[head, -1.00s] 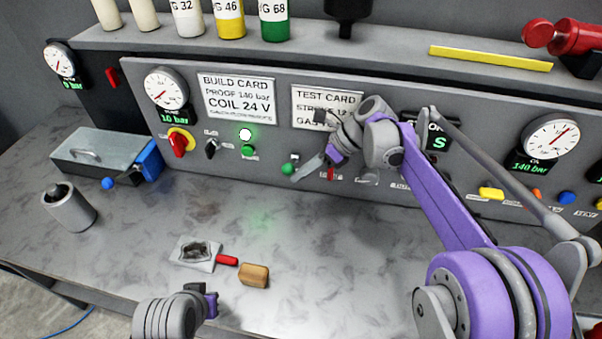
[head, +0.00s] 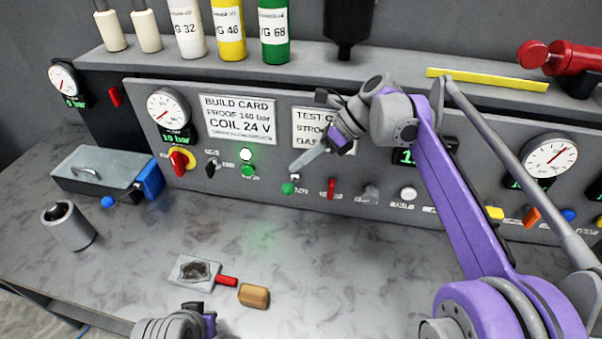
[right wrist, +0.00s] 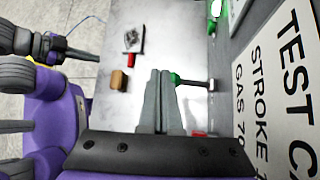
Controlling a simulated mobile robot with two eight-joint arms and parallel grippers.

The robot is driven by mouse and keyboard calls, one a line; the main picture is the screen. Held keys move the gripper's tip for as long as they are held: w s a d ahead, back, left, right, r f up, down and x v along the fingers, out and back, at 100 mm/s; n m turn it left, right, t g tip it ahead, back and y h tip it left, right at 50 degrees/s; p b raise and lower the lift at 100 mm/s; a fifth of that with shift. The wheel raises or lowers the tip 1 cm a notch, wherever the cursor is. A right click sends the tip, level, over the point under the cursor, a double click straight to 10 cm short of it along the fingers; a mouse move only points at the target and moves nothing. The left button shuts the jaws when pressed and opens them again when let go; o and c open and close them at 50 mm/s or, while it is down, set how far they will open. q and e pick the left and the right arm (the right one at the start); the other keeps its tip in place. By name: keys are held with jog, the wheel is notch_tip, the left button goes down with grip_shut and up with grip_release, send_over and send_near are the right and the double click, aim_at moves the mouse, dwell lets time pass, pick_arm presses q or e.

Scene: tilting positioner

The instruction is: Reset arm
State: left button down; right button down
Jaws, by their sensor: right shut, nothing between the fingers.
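My right gripper (head: 302,164) is shut and empty, in front of the grey control panel (head: 262,178). Its narrow grey fingers point down and left, with the tips just above a small lever with a green knob (head: 288,188). In the right wrist view the shut fingers (right wrist: 160,74) lie close beside the green knob (right wrist: 174,79), whose metal stem runs to the panel. I cannot tell whether they touch. My left gripper (head: 196,309) is mostly cut off at the bottom edge, and its jaws do not show clearly.
A test card (head: 309,125) is partly behind my right arm. A grey plate (head: 193,271) with a red handle and a brown block (head: 254,295) lie on the bench. The middle bench is clear.

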jog(key=shift+s+r, duration=0.1)
jog(key=shift+r, duration=0.05)
dwell(0.3)
jog(key=s+d+f+n+t+h, duration=0.2)
jog(key=s+d+f+n+h, duration=0.1)
jog(key=s+f+n, duration=0.3)
jog(key=s+d+f+n+t+h, duration=0.2)
jog(key=s+d+f+n, duration=0.4)
jog(key=s, duration=0.4)
jog(key=s+d+f+n+t+h, duration=0.2)
jog(key=s+d+f+n+h, duration=0.1)
jog(key=s+d+f+n, duration=0.2)
jog(key=shift+s+d+f+n+h, duration=0.15)
jog(key=shift+s+f+n, duration=0.25)
jog(key=shift+s+n, duration=0.3)
jog(key=shift+s+a+f+n+h, duration=0.1)
jog(key=shift+s+f+n, duration=0.35)
jog(key=shift+n, duration=0.4)
jog(key=shift+s+d+f+n+h, duration=0.15)
jog(key=shift+s+f+n, duration=0.25)
jog(key=shift+s+n, duration=0.3)
jog(key=shift+f+n, duration=0.25)
jog(key=shift+n, duration=0.1)
